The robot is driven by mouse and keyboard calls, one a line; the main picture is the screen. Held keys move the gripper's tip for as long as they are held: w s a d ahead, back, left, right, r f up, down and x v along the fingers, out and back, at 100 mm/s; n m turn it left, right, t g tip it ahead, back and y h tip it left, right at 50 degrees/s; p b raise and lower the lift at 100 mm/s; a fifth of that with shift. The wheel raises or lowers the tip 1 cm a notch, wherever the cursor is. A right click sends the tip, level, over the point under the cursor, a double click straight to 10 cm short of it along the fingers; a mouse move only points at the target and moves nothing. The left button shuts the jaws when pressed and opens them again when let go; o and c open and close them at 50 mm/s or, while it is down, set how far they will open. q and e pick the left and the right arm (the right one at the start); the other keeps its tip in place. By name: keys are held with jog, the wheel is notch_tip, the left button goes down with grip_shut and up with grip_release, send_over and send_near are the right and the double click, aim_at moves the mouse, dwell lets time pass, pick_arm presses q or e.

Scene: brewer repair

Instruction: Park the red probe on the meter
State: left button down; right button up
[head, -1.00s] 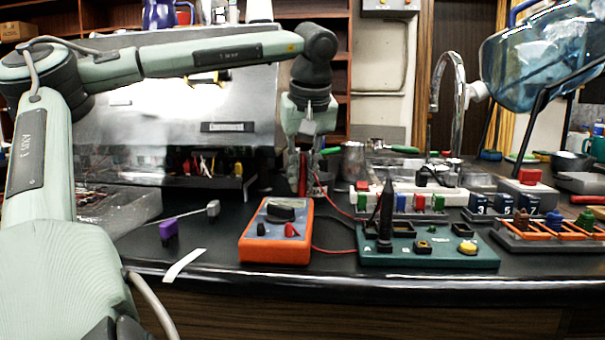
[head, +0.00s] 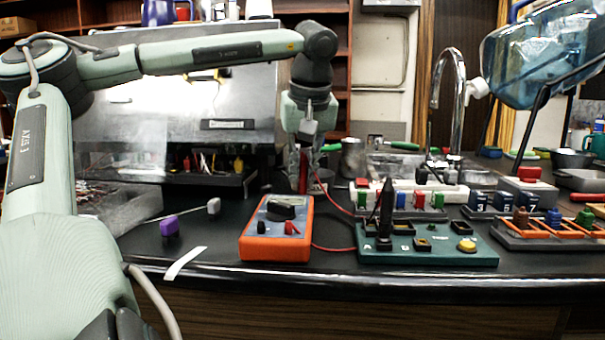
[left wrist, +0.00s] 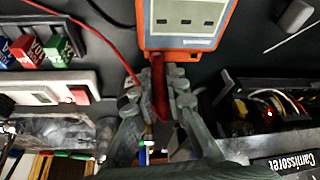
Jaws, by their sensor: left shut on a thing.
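The orange meter (head: 276,245) lies near the front edge of the dark bench, its dial facing up. My left gripper (head: 304,160) is behind the meter, pointing down, and is shut on the red probe (head: 303,178). In the left wrist view, the red probe (left wrist: 160,95) stands between the fingers (left wrist: 159,82), close to one end of the meter (left wrist: 182,43). A red lead runs from the probe. I cannot tell whether the probe touches the meter. My right gripper is not in view.
A green board (head: 430,258) with an upright black probe (head: 386,215) stands right of the meter. Racks and coloured blocks fill the right side. A steel machine (head: 180,110) stands behind.

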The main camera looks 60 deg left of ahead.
pick_arm(q)
jog(key=c, duration=1.5)
grip_release()
jog(key=shift+o, duration=0.2)
jog(key=shift+r, duration=0.1)
jog(key=v, duration=1.1)
jog(key=shift+r, duration=0.4)
jog(key=shift+s+d, duration=0.1)
jog(key=shift+d, duration=0.05)
